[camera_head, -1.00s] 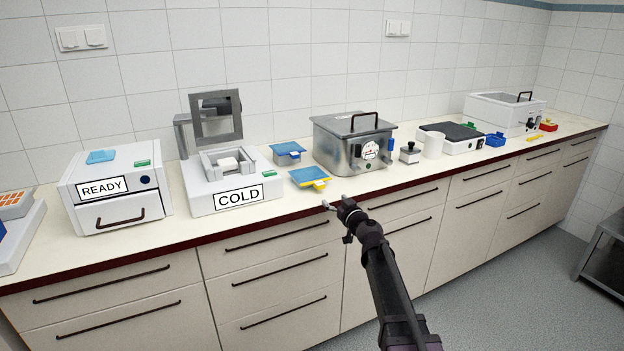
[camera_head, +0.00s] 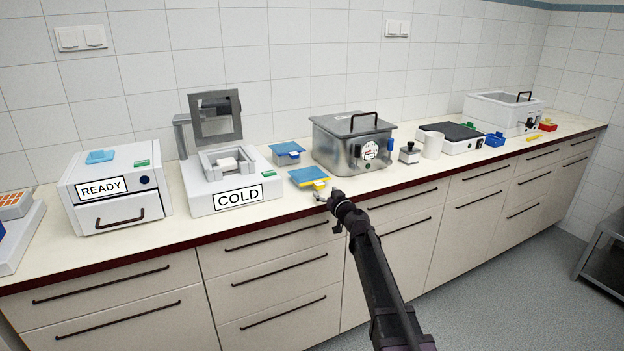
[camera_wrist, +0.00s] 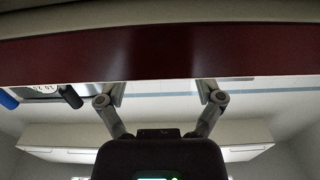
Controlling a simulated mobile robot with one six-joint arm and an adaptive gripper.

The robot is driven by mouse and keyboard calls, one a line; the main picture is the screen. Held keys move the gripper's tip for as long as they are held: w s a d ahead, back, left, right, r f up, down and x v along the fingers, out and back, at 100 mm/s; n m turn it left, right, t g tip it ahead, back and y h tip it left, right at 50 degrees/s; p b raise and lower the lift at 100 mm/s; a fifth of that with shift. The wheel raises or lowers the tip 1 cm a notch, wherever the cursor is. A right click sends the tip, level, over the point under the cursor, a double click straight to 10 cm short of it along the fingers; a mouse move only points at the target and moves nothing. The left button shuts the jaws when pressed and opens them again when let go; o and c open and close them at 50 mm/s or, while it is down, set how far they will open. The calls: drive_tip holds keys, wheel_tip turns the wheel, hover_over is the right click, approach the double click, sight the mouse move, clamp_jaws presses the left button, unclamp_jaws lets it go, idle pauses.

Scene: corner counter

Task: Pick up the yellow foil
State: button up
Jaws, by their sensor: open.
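A yellow piece with a tab (camera_head: 319,184) shows under a blue square sheet (camera_head: 308,175) near the counter's front edge. I take this as the yellow foil; most of it is covered by the blue. My gripper (camera_head: 322,195) is just in front of the yellow tab in the head view, its tip close to the tab. I cannot tell whether they touch. In the wrist view my gripper (camera_wrist: 162,92) has its two fingers wide apart with nothing between them. The yellow foil does not show in the wrist view.
The COLD device (camera_head: 235,197) stands left of it, with a raised frame. A metal bath (camera_head: 340,150) stands right, and a blue piece (camera_head: 287,152) lies behind. The counter's dark red edge (camera_wrist: 160,57) crosses the wrist view. A thin yellow strip (camera_head: 543,138) lies far right.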

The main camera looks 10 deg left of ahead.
sight(319, 187)
drive_tip(key=shift+x, duration=2.1)
drive_tip(key=shift+a, duration=0.1)
drive_tip(key=c, duration=1.1)
